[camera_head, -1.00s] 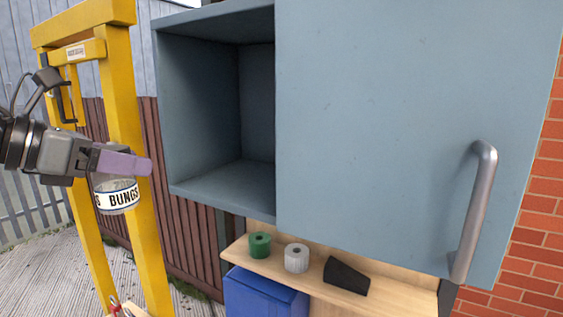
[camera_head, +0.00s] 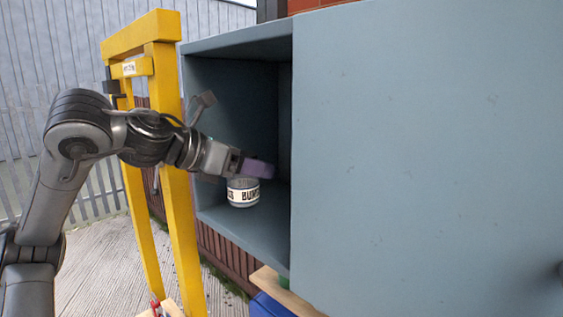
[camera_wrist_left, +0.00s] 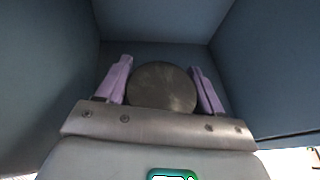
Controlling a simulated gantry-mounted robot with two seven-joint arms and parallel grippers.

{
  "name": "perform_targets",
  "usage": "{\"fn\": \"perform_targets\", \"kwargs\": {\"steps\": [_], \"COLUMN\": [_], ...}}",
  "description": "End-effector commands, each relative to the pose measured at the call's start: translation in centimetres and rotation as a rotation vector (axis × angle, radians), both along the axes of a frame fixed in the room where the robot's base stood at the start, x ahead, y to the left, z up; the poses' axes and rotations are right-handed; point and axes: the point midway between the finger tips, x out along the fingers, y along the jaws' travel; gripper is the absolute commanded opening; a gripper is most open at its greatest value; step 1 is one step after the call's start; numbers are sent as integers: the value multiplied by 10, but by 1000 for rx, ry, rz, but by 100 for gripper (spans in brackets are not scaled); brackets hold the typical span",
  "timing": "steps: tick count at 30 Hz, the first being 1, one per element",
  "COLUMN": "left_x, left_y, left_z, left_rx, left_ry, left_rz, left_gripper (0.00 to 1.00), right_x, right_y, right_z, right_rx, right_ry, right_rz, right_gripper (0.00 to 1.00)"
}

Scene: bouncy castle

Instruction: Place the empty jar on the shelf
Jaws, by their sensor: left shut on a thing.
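The jar (camera_head: 243,192) is a short clear cylinder with a white label in black letters. It is upright and inside the open left part of the blue-grey cabinet, low over the shelf (camera_head: 240,230). I cannot tell whether its base touches the shelf. My left gripper (camera_head: 258,169) reaches into the cabinet from the left and is shut on the jar's upper part. In the left wrist view the jar's round grey top (camera_wrist_left: 163,88) sits between the two purple fingers. My right gripper is out of view.
A sliding or closed blue-grey door panel (camera_head: 420,150) covers the cabinet's right part. A yellow frame (camera_head: 172,150) stands at the left, close behind my left arm. A wooden ledge (camera_head: 285,291) and a blue box (camera_head: 268,306) lie below the cabinet.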

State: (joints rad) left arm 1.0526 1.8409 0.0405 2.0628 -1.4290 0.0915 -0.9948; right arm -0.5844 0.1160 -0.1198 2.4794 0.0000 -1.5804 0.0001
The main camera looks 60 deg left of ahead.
Motion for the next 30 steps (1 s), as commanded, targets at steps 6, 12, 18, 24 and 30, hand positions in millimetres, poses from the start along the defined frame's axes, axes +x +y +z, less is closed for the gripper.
{"fn": "perform_targets", "kwargs": {"steps": [6, 12, 18, 24, 30], "left_x": [48, 68, 71, 70, 70], "left_y": [6, 9, 10, 10, 10], "left_z": [5, 2, -10, -32, -36], "left_rx": [-3, -1, 0, 1, 1], "left_ry": [2, 0, -3, -2, -1], "left_rz": [-1, 0, 1, 1, 1], "left_gripper": [36, 36, 36, 36, 36], "right_x": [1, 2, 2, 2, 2], "right_y": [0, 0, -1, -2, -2], "right_z": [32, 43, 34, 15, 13], "right_rx": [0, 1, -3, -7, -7], "right_ry": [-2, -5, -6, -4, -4], "right_rz": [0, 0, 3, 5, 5], "right_gripper": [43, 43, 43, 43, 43]}}
